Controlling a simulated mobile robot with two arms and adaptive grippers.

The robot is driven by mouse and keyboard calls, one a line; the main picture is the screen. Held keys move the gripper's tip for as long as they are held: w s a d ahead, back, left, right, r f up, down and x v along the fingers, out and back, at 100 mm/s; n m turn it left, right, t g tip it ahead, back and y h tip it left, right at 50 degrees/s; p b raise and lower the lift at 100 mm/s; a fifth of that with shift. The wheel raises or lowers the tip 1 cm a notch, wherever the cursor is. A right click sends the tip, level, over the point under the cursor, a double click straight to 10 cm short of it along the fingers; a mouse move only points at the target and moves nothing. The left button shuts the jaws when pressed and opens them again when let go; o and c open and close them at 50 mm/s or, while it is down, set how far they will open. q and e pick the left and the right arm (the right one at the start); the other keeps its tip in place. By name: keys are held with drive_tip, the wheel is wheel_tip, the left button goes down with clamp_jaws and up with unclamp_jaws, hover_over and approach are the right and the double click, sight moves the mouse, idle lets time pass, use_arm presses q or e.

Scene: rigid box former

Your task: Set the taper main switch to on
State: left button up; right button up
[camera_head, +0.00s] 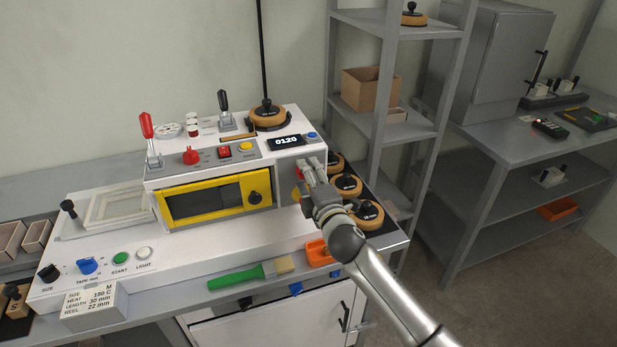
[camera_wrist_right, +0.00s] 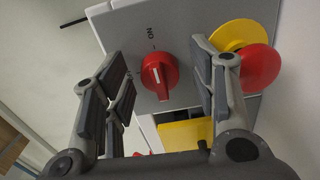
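A red rotary switch (camera_wrist_right: 160,76) with a white mark on its grip sits on a grey plate in the right wrist view. The printed word ON is beside it, towards the top of that view. In the head view the switch is a small red patch (camera_head: 300,174) on the right side of the white machine (camera_head: 290,160), partly covered by my gripper. My right gripper (camera_head: 311,168) is open, its fingers (camera_wrist_right: 160,62) spread on either side of the switch. I cannot tell whether they touch it. My left gripper is not in view.
A red mushroom button on a yellow base (camera_wrist_right: 248,55) is close beside the right finger. Tape rolls (camera_head: 348,185) stand behind my gripper. A green-handled brush (camera_head: 240,275) and an orange tray (camera_head: 319,254) lie in front of the machine. A grey shelf rack (camera_head: 385,90) stands behind.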

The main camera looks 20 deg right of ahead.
drive_tip(key=shift+s, duration=0.1)
drive_tip(key=s, duration=1.2)
drive_tip(key=shift+d, duration=0.15)
